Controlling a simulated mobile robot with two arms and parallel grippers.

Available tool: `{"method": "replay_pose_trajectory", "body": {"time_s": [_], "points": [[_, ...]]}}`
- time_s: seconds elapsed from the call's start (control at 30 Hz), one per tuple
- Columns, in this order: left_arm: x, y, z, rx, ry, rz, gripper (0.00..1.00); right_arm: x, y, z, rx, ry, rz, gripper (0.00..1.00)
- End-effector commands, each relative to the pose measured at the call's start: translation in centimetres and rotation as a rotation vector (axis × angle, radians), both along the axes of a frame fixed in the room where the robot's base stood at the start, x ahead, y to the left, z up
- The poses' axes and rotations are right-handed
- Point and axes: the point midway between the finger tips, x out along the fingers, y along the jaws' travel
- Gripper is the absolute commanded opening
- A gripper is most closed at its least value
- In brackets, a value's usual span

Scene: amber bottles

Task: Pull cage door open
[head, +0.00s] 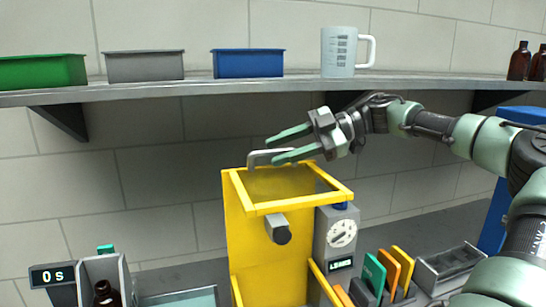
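The yellow cage (237,225) stands in the middle of the bench in the head view, with a yellow frame around its top. A grey bar handle (262,153) shows at its top back edge. I cannot tell which panel is the door. My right gripper (272,150) reaches in from the right, with its two green fingers spread apart. The lower finger overlaps the right end of the handle in the picture. I cannot tell whether it touches the handle or whether the handle lies between the fingers. My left gripper is not in view.
A grey device with a dial (342,234) stands right of the cage, near coloured cards (374,272). A display (52,276) and a bottle holder are at lower left.

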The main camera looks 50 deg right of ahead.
Motion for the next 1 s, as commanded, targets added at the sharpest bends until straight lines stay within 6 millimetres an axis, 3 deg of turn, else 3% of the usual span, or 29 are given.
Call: {"method": "replay_pose_trajectory", "body": {"time_s": [0.1, 0.33, 1.0], "points": [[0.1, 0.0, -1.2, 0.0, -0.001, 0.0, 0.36, -1.4, -1.7, 0.4, -0.001, -0.003, -0.003, 0.36], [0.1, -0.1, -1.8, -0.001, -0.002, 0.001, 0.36, -3.3, -3.5, 1.4, 0.0, 0.002, 0.0, 0.36], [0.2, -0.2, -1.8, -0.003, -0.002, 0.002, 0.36, -3.5, -3.8, 1.6, 0.0, 0.002, 0.002, 0.36]]}}
